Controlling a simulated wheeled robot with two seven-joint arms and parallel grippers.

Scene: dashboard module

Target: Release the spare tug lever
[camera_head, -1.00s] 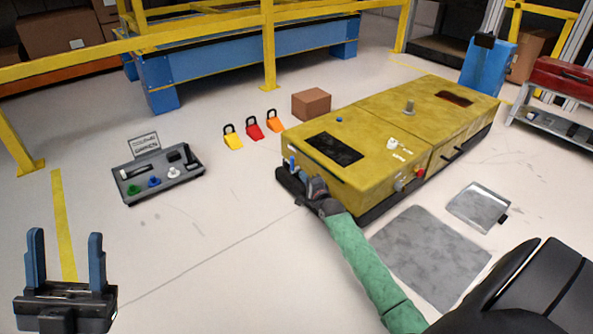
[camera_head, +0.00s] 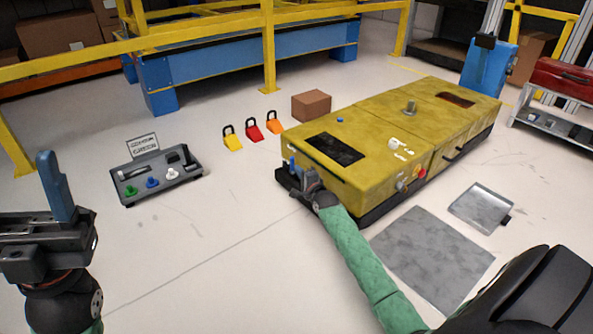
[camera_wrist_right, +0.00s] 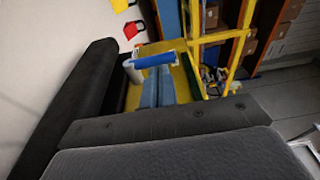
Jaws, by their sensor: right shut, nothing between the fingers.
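The yellow tug (camera_head: 365,155) stands on the floor right of centre. My right gripper (camera_head: 292,165) is at the tug's near left end, shut and empty, with its blue fingers small in the head view. In the right wrist view the shut fingers (camera_wrist_right: 158,94) point at a lever (camera_wrist_right: 152,61) with a blue grip and a whitish bent end. The lever is close beyond the fingertips; I cannot tell whether they touch. I cannot make the lever out in the head view. My left gripper (camera_head: 58,190) is at lower left, seen side-on with one blue finger showing.
A dark panel (camera_head: 160,177) with coloured knobs and a small sign lies on the floor at left. A grey mat (camera_head: 432,260) and metal tray (camera_head: 480,206) lie at right.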

